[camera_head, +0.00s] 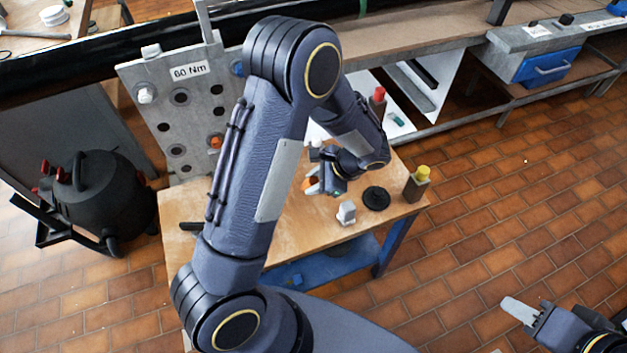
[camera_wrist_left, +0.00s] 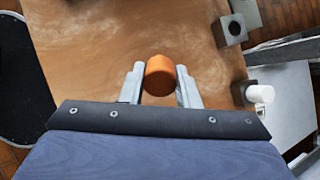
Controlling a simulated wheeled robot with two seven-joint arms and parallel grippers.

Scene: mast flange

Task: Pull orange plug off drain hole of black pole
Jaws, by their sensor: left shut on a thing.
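My left gripper (camera_head: 318,186) is over the wooden workbench (camera_head: 400,212), in front of the flange plate. In the left wrist view its two pale fingers (camera_wrist_left: 160,86) are shut on an orange plug (camera_wrist_left: 160,74), one finger on each side. The plug also shows as a small orange spot (camera_head: 308,184) in the head view. The black pole (camera_head: 70,60) lies across the upper left behind the grey flange plate (camera_head: 185,95), apart from the held plug. I cannot make out its drain hole. My right gripper (camera_head: 528,314) is low at the right, over bare floor; its opening is unclear.
Another orange spot (camera_head: 215,141) shows on the flange plate. On the bench stand a black disc (camera_head: 376,198), a small grey-white block (camera_head: 346,212) and a yellow-topped block (camera_head: 416,186). A black vacuum cleaner (camera_head: 105,205) stands at left. Tiled floor at right is clear.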

